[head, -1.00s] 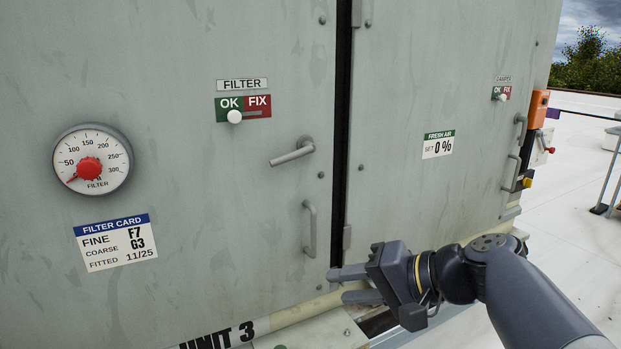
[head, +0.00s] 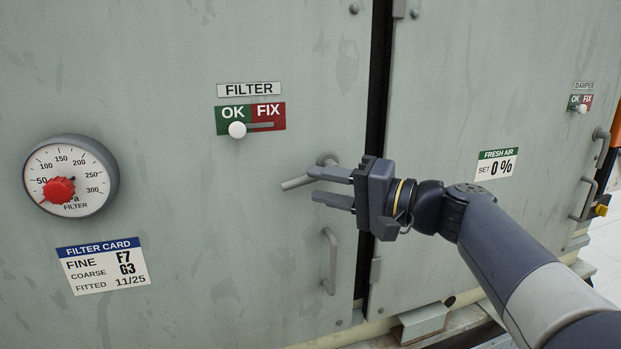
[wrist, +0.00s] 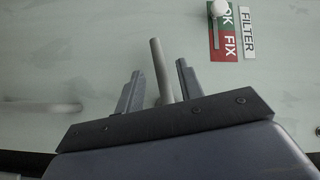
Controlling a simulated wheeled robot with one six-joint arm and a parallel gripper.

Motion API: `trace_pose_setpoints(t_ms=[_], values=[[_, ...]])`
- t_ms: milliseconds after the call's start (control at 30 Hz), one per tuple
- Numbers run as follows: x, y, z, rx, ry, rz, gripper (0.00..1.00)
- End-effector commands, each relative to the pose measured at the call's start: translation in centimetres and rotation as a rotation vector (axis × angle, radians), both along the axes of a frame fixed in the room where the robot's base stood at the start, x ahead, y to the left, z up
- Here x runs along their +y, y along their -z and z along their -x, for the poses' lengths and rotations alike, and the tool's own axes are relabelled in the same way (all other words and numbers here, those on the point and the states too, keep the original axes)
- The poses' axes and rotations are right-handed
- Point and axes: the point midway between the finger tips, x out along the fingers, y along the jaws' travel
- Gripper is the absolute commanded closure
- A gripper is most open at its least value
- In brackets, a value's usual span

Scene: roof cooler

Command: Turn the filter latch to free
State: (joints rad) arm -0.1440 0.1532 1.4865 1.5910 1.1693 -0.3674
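The filter latch is a grey lever handle (head: 296,182) on the filter door, below the FILTER sign. Its free end points left and slightly down, and its pivot shows behind my gripper. My gripper (head: 315,185) is open at the latch, fingers pointing left. In the wrist view the latch lever (wrist: 161,68) stands between the two spread fingers (wrist: 157,82), with a gap on each side. I cannot tell whether the fingers reach around it in depth.
A vertical door pull (head: 330,262) is just below my gripper. The filter OK/FIX slider (head: 237,130) sits above, at OK. A round gauge (head: 72,178) and the filter card (head: 104,265) are at left. A dark door gap (head: 379,80) runs behind the arm.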

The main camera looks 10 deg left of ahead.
Motion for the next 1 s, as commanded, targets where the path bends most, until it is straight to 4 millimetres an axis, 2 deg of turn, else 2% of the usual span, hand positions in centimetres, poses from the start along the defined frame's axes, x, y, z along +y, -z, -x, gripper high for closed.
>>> trace_pose_setpoints(t_ms=[33,200,567,1000], values=[[0.8,-0.1,-0.2,0.001,-0.003,0.001,0.64],[2.5,0.0,-0.6,0.000,-0.002,0.001,0.64],[2.9,0.1,-0.8,0.000,0.002,0.002,0.64],[2.9,0.1,-0.8,0.000,0.002,0.002,0.99]])
